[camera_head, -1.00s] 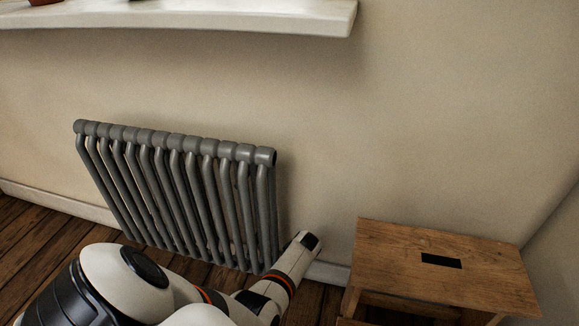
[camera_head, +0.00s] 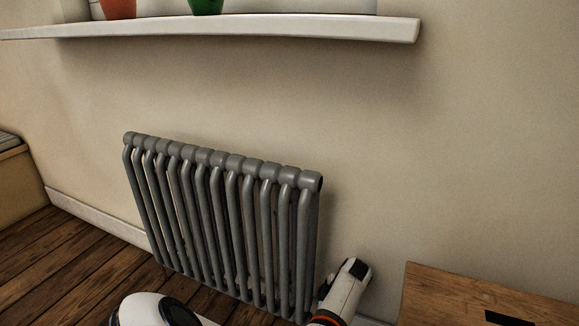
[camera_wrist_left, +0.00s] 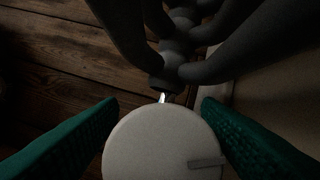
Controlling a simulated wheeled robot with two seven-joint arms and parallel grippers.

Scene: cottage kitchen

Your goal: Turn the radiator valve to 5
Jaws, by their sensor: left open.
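The radiator valve (camera_wrist_left: 155,150) is a round white knob at the bottom middle of the left wrist view, with a raised grey mark at its right side. A short metal stem joins it to the dark radiator end. My left gripper (camera_wrist_left: 158,125) is open, its two green fingers on either side of the knob, apparently not closed on it. In the head view my left arm reaches down beside the right end of the grey radiator (camera_head: 220,215); the fingers and the valve are hidden there. My right gripper is in neither view.
A wooden stool (camera_head: 450,290) stands at the lower right, close to my left arm. A white windowsill (camera_head: 230,30) with an orange pot (camera_head: 118,8) and a green pot (camera_head: 206,6) runs above the radiator. Wooden floor (camera_head: 60,255) is open at the left.

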